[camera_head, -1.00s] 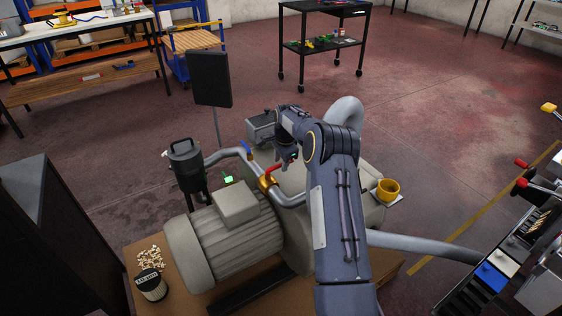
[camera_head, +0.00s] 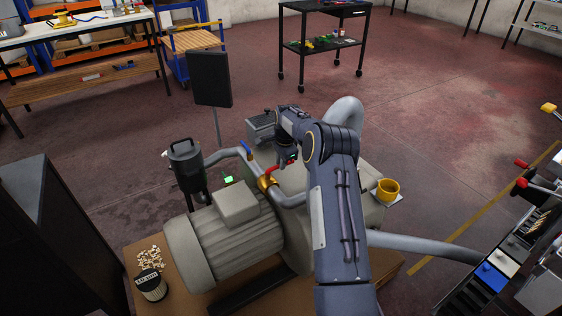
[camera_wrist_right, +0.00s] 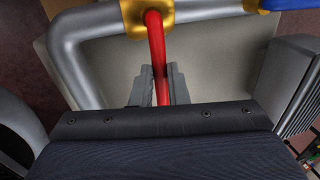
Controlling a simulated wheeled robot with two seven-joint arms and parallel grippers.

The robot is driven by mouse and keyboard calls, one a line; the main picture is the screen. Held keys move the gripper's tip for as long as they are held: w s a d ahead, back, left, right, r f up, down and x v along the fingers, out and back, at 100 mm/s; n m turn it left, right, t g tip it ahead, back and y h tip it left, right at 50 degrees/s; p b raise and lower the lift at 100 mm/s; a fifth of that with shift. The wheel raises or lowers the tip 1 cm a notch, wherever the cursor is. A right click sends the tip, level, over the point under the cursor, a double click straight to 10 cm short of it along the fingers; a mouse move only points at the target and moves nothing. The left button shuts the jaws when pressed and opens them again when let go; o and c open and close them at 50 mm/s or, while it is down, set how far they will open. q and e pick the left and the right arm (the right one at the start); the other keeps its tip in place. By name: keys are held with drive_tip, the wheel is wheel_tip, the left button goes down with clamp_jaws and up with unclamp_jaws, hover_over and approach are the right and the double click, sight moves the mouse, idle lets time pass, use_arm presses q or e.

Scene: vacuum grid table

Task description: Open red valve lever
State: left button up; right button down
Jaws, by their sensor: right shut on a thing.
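The red valve lever (camera_head: 279,168) sticks out from a brass valve body (camera_head: 267,183) on the grey pipe. In the right wrist view the red lever (camera_wrist_right: 157,55) runs from the brass valve body (camera_wrist_right: 146,14) down between the fingers of my right gripper (camera_wrist_right: 160,82). My right gripper is shut on the lever near its free end. In the head view the right gripper (camera_head: 290,161) shows at the lever's right end, partly hidden by its own wrist. My left gripper is not in view.
A blue lever (camera_head: 246,150) sits on the same pipe, left of the red one. A grey motor (camera_head: 222,245) lies in front of the valve. A yellow cup (camera_head: 387,190) stands to the right of my arm. A black filter canister (camera_head: 186,165) stands at the left.

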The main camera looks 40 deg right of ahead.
drive_tip(key=s+a+m, duration=0.1)
drive_tip(key=m, duration=0.3)
drive_tip(key=s+a+m+g+h, duration=0.1)
drive_tip(key=m, duration=0.3)
drive_tip(key=s+a+m+p, duration=0.1)
drive_tip(key=m, duration=0.3)
drive_tip(key=shift+s+a+r+h, duration=0.1)
drive_tip(key=shift+s+a+h, duration=0.2)
drive_tip(key=shift+s+a, duration=0.1)
drive_tip(key=shift+s+a+m+g+p, duration=0.1)
drive_tip(key=shift+a+m+g+p, duration=0.3)
drive_tip(key=shift+m, duration=0.8)
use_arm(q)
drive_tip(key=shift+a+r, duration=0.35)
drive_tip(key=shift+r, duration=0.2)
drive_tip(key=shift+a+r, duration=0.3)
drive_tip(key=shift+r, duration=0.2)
use_arm(e)
drive_tip(key=shift+a+m, duration=0.45)
drive_tip(key=shift+m, duration=0.45)
drive_tip(key=c, duration=1.4)
unclamp_jaws()
